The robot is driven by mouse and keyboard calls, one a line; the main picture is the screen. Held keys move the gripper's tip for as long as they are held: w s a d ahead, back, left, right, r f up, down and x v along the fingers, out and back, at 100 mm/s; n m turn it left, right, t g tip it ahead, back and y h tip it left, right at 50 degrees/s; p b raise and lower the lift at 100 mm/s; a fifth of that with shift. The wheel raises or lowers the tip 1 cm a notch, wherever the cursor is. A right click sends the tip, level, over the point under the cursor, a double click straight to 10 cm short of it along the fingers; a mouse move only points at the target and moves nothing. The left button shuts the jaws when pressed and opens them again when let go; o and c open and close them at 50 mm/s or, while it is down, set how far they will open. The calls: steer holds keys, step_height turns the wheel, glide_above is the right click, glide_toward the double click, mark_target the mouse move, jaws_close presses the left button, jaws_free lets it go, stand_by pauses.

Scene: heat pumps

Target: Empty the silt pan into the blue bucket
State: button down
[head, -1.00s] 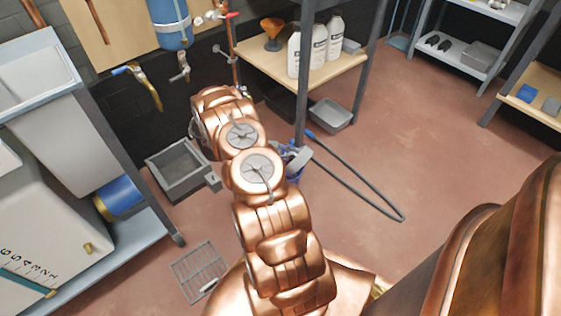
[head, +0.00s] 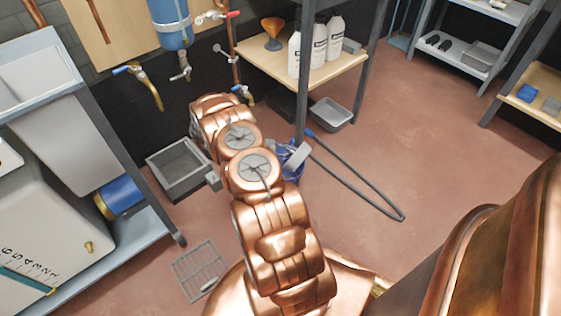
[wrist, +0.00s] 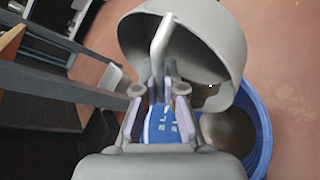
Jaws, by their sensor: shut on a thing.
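In the wrist view, my gripper (wrist: 158,103) is shut on the handle of the grey silt pan (wrist: 210,32). Blue material with pale lettering shows between the fingers. The pan's rounded shell looks tilted, with its edge over the blue bucket (wrist: 262,125). A small brown patch shows near the pan's lower edge. Grey-brown material or the bucket floor shows inside the bucket; I cannot tell which. In the head view, the bucket (head: 291,171) is mostly hidden behind my arm, with a grey piece, perhaps the pan (head: 299,153), beside it.
A grey open basin (head: 180,168) stands left of my arm, and a wire grate (head: 200,270) lies on the floor. A bench (head: 275,65) holds white bottles and an orange funnel. A grey tray (head: 330,114) sits beneath it. A long dark U-shaped tool (head: 375,192) lies on clear floor.

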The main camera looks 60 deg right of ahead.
steer(key=shift+w+d, duration=0.1)
stand_by(0.3)
steer(key=shift+w+n+g, duration=0.2)
steer(key=shift+n+g, duration=0.1)
steer(key=shift+g, duration=0.1)
steer(key=shift+w+g+h+b, duration=0.3)
steer(key=shift+w, duration=0.2)
